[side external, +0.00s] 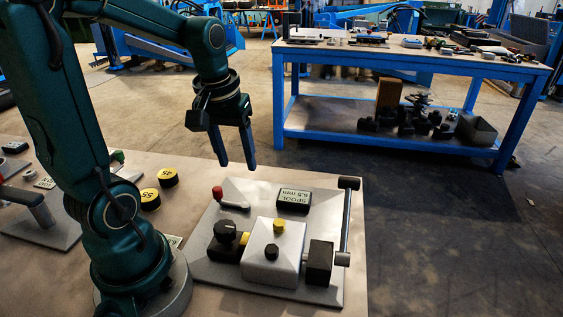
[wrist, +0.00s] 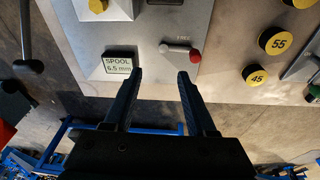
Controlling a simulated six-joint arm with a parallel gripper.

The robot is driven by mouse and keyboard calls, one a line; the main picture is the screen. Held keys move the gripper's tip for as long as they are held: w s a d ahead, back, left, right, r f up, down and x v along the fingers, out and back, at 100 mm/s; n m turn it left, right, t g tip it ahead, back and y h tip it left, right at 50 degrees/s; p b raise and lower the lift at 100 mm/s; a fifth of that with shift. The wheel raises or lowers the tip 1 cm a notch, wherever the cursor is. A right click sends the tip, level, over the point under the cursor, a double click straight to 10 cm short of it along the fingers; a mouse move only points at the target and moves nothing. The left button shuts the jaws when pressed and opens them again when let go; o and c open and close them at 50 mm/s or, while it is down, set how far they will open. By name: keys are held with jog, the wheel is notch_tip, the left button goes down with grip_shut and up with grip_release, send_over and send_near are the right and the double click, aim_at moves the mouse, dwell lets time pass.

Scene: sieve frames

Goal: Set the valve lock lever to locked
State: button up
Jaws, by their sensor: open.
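The lever with the red knob (side external: 217,192), which I take to be the valve lock lever, lies low on the grey panel (side external: 215,272) at its far left part. In the wrist view its pale arm (wrist: 174,48) runs sideways, with the red knob at its right end. A small marking beside it is too small to read. My gripper (side external: 237,166) is open and empty, pointing down above the panel's far edge, apart from the lever. In the wrist view, its fingertips (wrist: 160,75) are just below the lever, which shows beyond them.
A label block reading SPOOL 6.5 mm (side external: 294,201) stands near the lever. A black knob (side external: 225,233), a pale block (side external: 270,265) and a tall crank handle (side external: 346,220) occupy the panel. Yellow-topped discs marked 55 (wrist: 277,41) and 45 (wrist: 257,75) sit beside it.

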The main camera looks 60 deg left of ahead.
aim_at(217, 188)
jog(key=s+a+f+n, duration=0.1)
jog(key=a, duration=0.1)
jog(key=a+f+n+g, duration=0.1)
jog(key=a+f, duration=0.1)
jog(key=s+a+f+n+g+h, duration=0.1)
jog(key=a+f, duration=0.1)
jog(key=shift+s+a, duration=0.1)
jog(key=shift+s, duration=0.2)
jog(key=shift+f, duration=2.35)
grip_shut()
